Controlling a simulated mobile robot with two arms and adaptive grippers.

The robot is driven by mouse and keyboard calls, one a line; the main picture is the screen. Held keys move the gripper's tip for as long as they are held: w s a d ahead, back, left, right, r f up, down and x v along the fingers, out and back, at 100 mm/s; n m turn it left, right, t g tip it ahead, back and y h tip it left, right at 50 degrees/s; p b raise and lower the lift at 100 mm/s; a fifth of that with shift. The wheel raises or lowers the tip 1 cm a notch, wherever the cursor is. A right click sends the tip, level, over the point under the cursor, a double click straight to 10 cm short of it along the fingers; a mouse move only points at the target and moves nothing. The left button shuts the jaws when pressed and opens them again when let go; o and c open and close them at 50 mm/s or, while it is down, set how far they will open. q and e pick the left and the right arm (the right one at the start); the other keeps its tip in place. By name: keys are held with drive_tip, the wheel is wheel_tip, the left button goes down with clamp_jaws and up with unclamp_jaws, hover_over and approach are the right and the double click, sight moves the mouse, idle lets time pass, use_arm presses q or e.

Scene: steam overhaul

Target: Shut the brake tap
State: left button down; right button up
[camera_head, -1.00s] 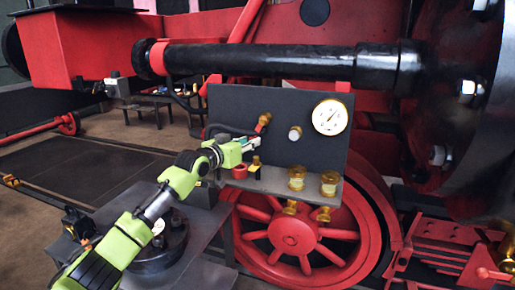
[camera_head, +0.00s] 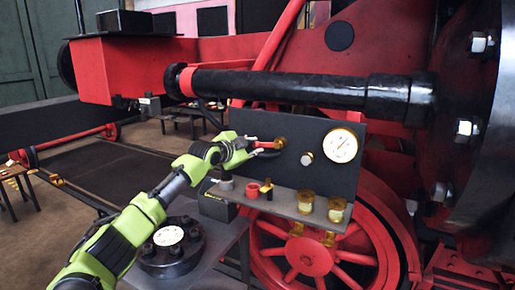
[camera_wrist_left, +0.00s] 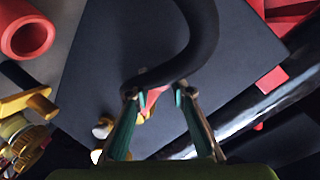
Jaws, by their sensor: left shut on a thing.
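The brake tap (camera_head: 279,143) is on the dark upright panel. It has a brass body and a red lever that points left, roughly level. My left gripper (camera_head: 254,147) is at the lever's outer end and shut on it. In the left wrist view, a red piece of the lever (camera_wrist_left: 152,98) shows between the two green fingers of my left gripper (camera_wrist_left: 156,94). The fingers hide part of the lever. My right gripper is not in view.
A white gauge (camera_head: 340,146) and a pale knob (camera_head: 307,158) sit right of the tap. Brass cups (camera_head: 306,202) and a red cup (camera_head: 252,190) stand on the shelf below. A black hose (camera_wrist_left: 203,35) curves close by the fingers. A thick black pipe (camera_head: 290,88) runs above.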

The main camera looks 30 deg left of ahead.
use_arm(q)
wheel_tip(320, 180, up, 2)
drive_tip(key=shift+r+m+p, duration=0.1)
drive_tip(key=shift+m+p, duration=0.25)
drive_tip(key=shift+m, duration=0.05)
drive_tip(key=shift+r+m, duration=0.1)
drive_tip(key=shift+m, duration=0.2)
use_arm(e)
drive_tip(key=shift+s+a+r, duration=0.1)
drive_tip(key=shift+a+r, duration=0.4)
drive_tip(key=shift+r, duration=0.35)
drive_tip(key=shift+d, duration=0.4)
use_arm(q)
drive_tip(key=c, duration=1.8)
unclamp_jaws()
drive_tip(key=shift+w, duration=0.1)
drive_tip(key=shift+f, duration=0.2)
drive_tip(key=shift+d, duration=0.15)
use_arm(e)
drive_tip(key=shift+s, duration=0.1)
use_arm(q)
drive_tip(key=shift+s+f, duration=0.1)
drive_tip(key=shift+s, duration=0.1)
